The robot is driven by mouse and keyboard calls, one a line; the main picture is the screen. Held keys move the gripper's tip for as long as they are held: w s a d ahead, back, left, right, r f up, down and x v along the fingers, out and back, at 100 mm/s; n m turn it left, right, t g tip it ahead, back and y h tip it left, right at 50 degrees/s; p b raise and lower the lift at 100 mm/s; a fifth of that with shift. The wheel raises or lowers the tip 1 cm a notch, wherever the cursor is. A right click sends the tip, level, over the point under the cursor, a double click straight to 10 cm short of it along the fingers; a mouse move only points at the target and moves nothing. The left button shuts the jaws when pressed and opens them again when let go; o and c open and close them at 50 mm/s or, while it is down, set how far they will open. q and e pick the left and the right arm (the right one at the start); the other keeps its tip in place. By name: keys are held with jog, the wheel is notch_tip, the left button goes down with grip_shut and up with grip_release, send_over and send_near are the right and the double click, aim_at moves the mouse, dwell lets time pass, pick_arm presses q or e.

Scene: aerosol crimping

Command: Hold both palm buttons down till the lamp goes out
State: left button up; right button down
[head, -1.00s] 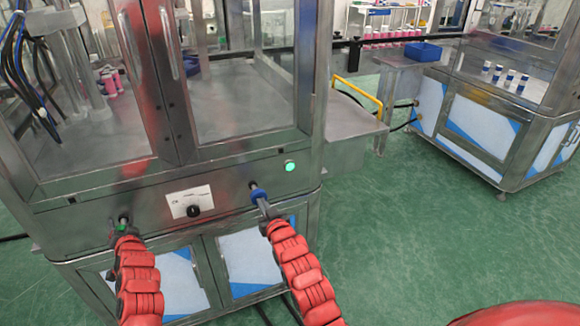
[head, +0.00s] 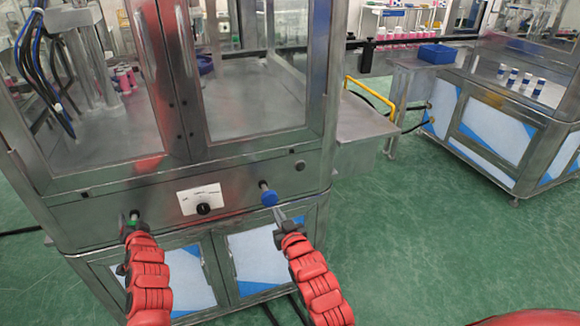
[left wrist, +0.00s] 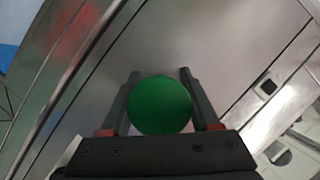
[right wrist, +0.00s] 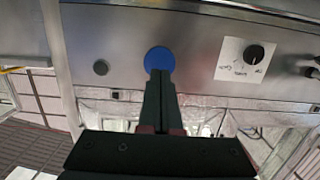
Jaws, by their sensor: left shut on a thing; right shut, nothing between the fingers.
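The green palm button (left wrist: 159,104) is on the cabinet's front panel, with my left gripper (left wrist: 158,80) around it, a finger on each side. In the head view the left gripper (head: 130,226) mostly covers it. The blue palm button (head: 269,198) sticks out from the same panel further right. My right gripper (head: 279,213) is shut and empty just in front of and below it. In the right wrist view the fingertips (right wrist: 160,75) overlap the lower edge of the blue button (right wrist: 159,59); contact is unclear. The lamp (head: 299,165) above right is dark.
A white plate with a black knob (head: 203,208) sits between the buttons. Glass doors in metal frames (head: 245,75) rise above the panel. A side table (head: 360,135) with a yellow rail (head: 392,100) stands to the right. Green floor (head: 440,230) is clear at right.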

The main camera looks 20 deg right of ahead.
pick_arm(q)
jog(key=shift+w+r+t, duration=0.15)
jog(key=shift+r, duration=0.45)
jog(key=shift+w+r+t, duration=0.1)
jog(key=shift+r+t, duration=0.05)
jog(key=shift+r, duration=0.55)
jog(key=o, duration=1.4)
jog(key=shift+a, duration=0.1)
jog(key=shift+o, duration=0.2)
jog(key=shift+s, duration=0.4)
jog(key=f+v, duration=0.2)
jog(key=v, duration=0.9)
jog(key=shift+s+d, duration=0.25)
jog(key=shift+d, duration=0.05)
pick_arm(e)
jog(key=s, duration=0.5)
jog(key=shift+s+r, duration=0.25)
jog(key=shift+s, duration=0.05)
pick_arm(q)
jog(key=shift+r, duration=0.1)
